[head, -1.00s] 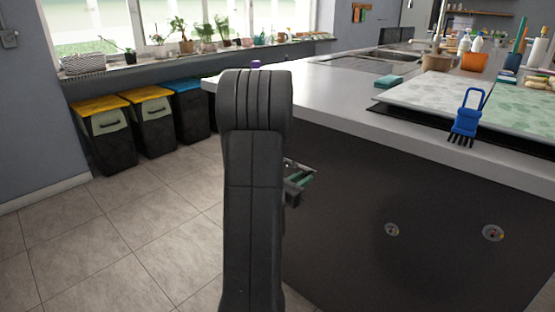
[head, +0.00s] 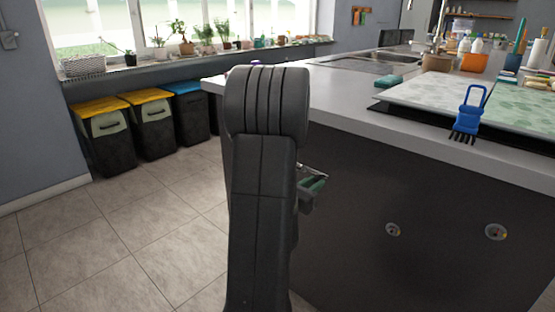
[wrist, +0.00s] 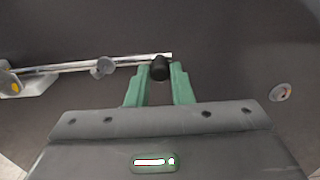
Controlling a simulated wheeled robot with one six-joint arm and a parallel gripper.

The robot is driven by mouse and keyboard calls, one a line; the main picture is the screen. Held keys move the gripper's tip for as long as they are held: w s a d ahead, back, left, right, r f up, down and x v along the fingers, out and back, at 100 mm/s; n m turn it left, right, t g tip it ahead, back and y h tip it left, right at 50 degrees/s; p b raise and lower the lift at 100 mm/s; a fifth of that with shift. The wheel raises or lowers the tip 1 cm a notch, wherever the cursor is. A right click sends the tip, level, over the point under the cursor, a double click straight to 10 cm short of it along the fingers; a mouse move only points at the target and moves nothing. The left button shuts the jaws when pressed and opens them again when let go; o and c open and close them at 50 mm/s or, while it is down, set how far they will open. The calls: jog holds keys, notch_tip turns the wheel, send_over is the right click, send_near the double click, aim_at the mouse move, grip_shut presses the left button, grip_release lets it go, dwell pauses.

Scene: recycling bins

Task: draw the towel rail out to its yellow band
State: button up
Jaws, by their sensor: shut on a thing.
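The chrome towel rail (wrist: 75,66) runs along the dark panel in the wrist view, from a bracket at the left edge to a black knob (wrist: 160,68) at its right end. My gripper (wrist: 160,78) has green fingers, one on each side of the knob, and is shut on it. A grey round fitting (wrist: 102,67) sits on the rail's middle. A small yellow patch (wrist: 14,86) shows by the left bracket; I cannot tell if it is the band. In the head view my gripper (head: 313,184) is at the island's side, partly hidden behind my arm.
The island's worktop (head: 340,108) overhangs the dark panel above my gripper. Two round fittings, one nearer (head: 393,230) and one farther right (head: 496,232), sit on the panel. Bins (head: 105,135) line the left wall; the tiled floor between is clear.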

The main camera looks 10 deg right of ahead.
jog(key=shift+s+d+b, duration=0.5)
jog(key=shift+s+d, duration=0.4)
jog(key=shift+s, duration=0.25)
jog(key=shift+s+d+b, duration=0.45)
jog(key=shift+s+d, duration=0.45)
jog(key=shift+s, duration=0.2)
jog(key=o, duration=0.9)
jog(key=shift+b+v, duration=0.5)
jog(key=shift+v, duration=2.05)
jog(key=shift+d, duration=0.1)
